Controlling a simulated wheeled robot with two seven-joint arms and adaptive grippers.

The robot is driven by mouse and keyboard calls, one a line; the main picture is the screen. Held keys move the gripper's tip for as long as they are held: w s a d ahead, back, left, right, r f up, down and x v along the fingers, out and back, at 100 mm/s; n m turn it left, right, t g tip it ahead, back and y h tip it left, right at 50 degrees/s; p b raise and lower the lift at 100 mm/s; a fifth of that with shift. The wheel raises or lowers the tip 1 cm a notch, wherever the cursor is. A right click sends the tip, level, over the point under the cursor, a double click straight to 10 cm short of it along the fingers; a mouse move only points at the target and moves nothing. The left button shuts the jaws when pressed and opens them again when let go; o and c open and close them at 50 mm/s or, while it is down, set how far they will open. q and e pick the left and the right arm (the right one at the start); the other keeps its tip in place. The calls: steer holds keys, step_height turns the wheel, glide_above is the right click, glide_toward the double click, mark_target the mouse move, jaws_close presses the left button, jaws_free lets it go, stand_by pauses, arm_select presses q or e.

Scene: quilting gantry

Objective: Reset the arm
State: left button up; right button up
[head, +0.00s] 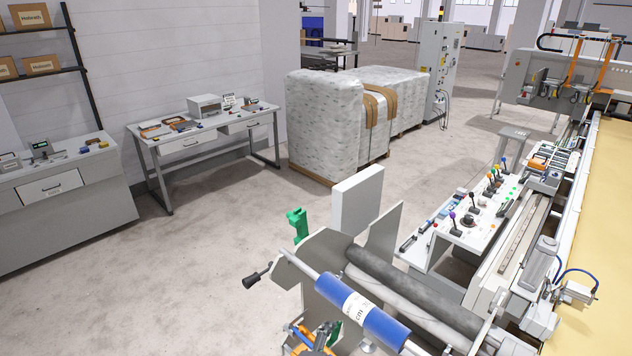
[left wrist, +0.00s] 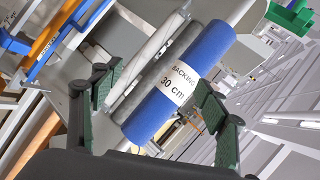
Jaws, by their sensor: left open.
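My left gripper (left wrist: 153,84) shows in the left wrist view, its two dark fingers with green pads spread wide apart. A blue roll (left wrist: 206,57) with a white label reading "BACKING 30 cm" lies across the view beyond the gap between the fingers. I see no contact with it, and the exact distance is unclear. The blue roll also shows in the head view (head: 334,287), on a pale shaft at the lower middle. My right gripper is not in view.
A dark grey roller (head: 410,287) lies beside the blue roll. A control panel (head: 473,222) with coloured levers stands right of it, by the long yellow bed (head: 604,230). Green brackets (head: 298,224) and a black crank handle (head: 257,278) stick out nearby. Open floor (head: 190,270) lies left.

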arm_select(q)
steer(key=s+a+f+n+g+y, duration=0.1)
steer(key=s+a+f+n+g, duration=0.15)
steer(key=a+f+n, duration=0.5)
steer(key=s+a+f+n+g+y, duration=0.1)
steer(key=s+a+f+n, duration=0.25)
steer(key=a+f, duration=0.75)
steer(key=s+a+f+n+g+y, duration=0.2)
steer(key=s+a+f+n, duration=0.25)
steer(key=s+a, duration=0.5)
steer(key=s+a+f+n+g+y, duration=0.15)
steer(key=s+a+f+n, duration=0.25)
steer(key=s+a+f, duration=0.5)
step_height(320, 180, down, 29)
steer(key=g+b, duration=0.1)
steer(key=b, duration=0.3)
steer(key=s+f+m+g+h+b, duration=0.1)
steer(key=s+f+b, duration=0.3)
steer(key=s+f, duration=1.6)
step_height(320, 180, down, 2)
steer(key=shift+s+a+f+g, duration=0.2)
steer(key=shift+a+g, duration=0.1)
steer(key=shift+a, duration=0.1)
